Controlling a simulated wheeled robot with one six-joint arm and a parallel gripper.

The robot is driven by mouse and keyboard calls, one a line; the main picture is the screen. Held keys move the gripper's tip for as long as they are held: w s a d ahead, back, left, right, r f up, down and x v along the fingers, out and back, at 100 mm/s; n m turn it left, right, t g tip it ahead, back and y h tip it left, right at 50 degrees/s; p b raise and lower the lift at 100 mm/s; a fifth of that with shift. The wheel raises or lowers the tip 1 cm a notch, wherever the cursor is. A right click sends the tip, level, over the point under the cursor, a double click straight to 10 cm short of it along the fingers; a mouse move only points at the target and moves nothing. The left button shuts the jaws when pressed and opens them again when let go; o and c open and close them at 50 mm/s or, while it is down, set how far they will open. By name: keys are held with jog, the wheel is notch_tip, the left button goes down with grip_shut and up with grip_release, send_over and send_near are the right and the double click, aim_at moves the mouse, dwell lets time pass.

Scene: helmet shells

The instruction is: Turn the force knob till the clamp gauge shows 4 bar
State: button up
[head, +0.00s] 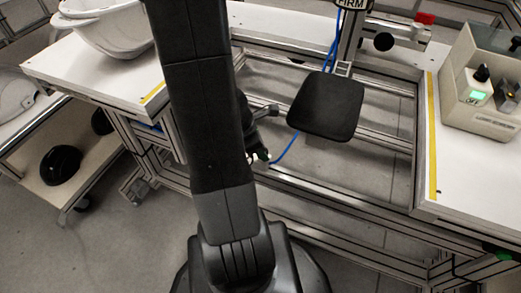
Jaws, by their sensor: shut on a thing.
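My arm crosses the left middle of the head view and hides much of what lies behind it. My gripper (250,132) shows only in part, as a dark shape past the arm's right edge, low at the fixture's front frame. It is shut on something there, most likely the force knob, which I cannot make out. A small dark fitting with a pale green spot (263,156) and a blue hose (286,150) sits just below the gripper. I cannot read a clamp gauge or its needle.
A black pad (326,106) stands over the open frame, right of the gripper. A red-tipped clamp (424,19) is at the back. A beige device (477,112) with a green display is on the right table. White shells (105,27) lie at left.

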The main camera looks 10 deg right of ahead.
jog(key=shift+n, duration=0.5)
jog(key=o, duration=1)
jog(key=shift+c, duration=0.2)
jog(key=p+v, duration=0.8)
jog(key=v, duration=0.5)
jog(key=shift+s+a+r, duration=0.15)
jog(key=shift+s+r, duration=0.15)
jog(key=shift+r, duration=0.1)
jog(key=shift+f, duration=0.1)
jog(key=b+x, duration=0.2)
jog(key=x, duration=0.2)
jog(key=b+x, duration=0.3)
jog(key=x, duration=0.2)
jog(key=b+x, duration=0.3)
jog(key=x, duration=0.1)
jog(key=shift+w+f, duration=0.3)
jog(key=shift+f, duration=0.05)
